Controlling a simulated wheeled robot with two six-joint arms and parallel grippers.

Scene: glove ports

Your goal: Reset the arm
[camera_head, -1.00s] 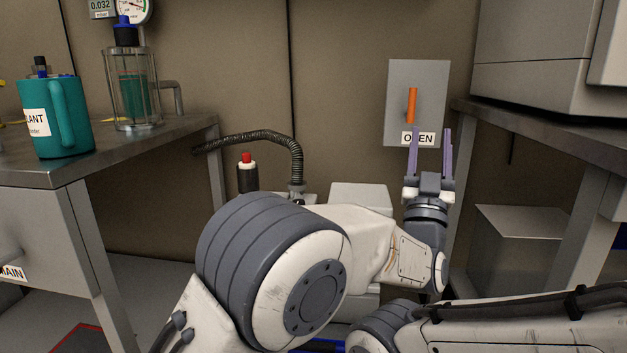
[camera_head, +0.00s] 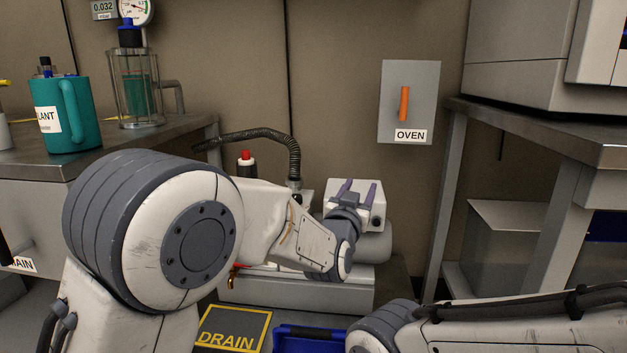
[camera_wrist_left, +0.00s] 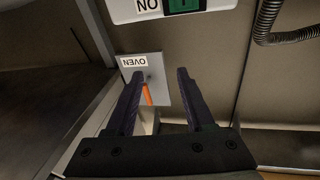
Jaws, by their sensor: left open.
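My left gripper (camera_head: 356,190) is open and empty, in front of a pale boxy machine (camera_head: 374,213) in the head view. Its two purple fingers point up and away. The OVEN switch plate (camera_head: 424,80) with its upright orange lever (camera_head: 404,104) is on the back wall, up and right of the gripper and apart from it. In the left wrist view the open fingers (camera_wrist_left: 160,75) show with nothing between them up close. The plate (camera_wrist_left: 158,68) and orange lever (camera_wrist_left: 147,95) appear beyond, partly behind one finger. My right gripper is out of view; only part of the right arm shows.
A left bench (camera_head: 185,135) holds a teal jug (camera_head: 75,112) and a caged glass bottle (camera_head: 133,85). A black hose (camera_head: 270,136) stands behind my left arm. A DRAIN floor mark (camera_head: 232,328) and blue crate (camera_head: 305,336) lie below. A metal table (camera_head: 530,125) is at right.

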